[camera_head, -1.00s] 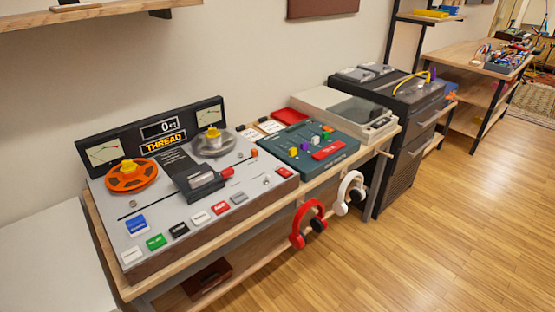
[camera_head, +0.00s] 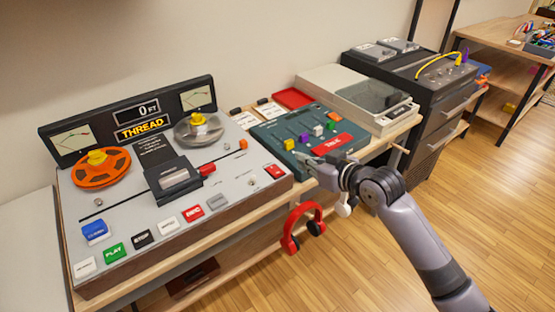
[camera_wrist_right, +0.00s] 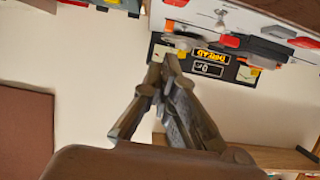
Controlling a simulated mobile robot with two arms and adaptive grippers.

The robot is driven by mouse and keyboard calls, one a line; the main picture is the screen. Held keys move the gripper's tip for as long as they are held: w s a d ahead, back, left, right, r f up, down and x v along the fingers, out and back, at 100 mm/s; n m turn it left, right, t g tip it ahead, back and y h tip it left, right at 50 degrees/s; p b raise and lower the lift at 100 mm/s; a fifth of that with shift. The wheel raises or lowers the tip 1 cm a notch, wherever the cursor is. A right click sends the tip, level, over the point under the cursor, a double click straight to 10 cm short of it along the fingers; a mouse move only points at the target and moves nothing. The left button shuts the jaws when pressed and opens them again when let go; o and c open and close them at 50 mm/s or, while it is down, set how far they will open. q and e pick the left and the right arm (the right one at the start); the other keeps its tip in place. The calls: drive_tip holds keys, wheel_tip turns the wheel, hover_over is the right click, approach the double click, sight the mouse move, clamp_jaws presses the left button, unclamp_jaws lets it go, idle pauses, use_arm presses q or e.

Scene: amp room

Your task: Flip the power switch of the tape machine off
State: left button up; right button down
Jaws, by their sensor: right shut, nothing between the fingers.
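The tape machine (camera_head: 230,205) is a grey deck with an orange reel (camera_head: 100,167), a grey reel (camera_head: 198,130) and a lit THREAD panel (camera_head: 141,129). A red switch (camera_head: 275,171) sits at its right front corner, with a small metal toggle (camera_head: 252,181) left of it. I cannot read which is the power switch. My right gripper (camera_head: 304,160) is shut and empty, just right of the machine near the red switch, apparently not touching it. In the right wrist view the shut fingers (camera_wrist_right: 164,64) point toward the machine, upside down there. My left gripper is out of view.
A dark green mixer (camera_head: 283,136) with coloured faders stands right of the tape machine, behind my gripper. A turntable (camera_head: 375,100) stands beyond it. Red headphones (camera_head: 290,240) hang from the table's front edge. The floor in front is clear.

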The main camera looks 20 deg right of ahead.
hover_over(281, 172)
wheel_tip(281, 172, down, 4)
drive_tip(key=shift+r, duration=0.25)
drive_tip(key=f, duration=0.2)
drive_tip(key=shift+s+d+f, duration=0.2)
drive_tip(key=shift+s+f, duration=0.15)
drive_tip(key=shift+f, duration=0.05)
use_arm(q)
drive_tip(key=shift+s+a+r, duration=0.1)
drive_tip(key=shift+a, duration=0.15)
use_arm(e)
drive_tip(key=shift+s+f, duration=0.1)
drive_tip(key=shift+f, duration=0.5)
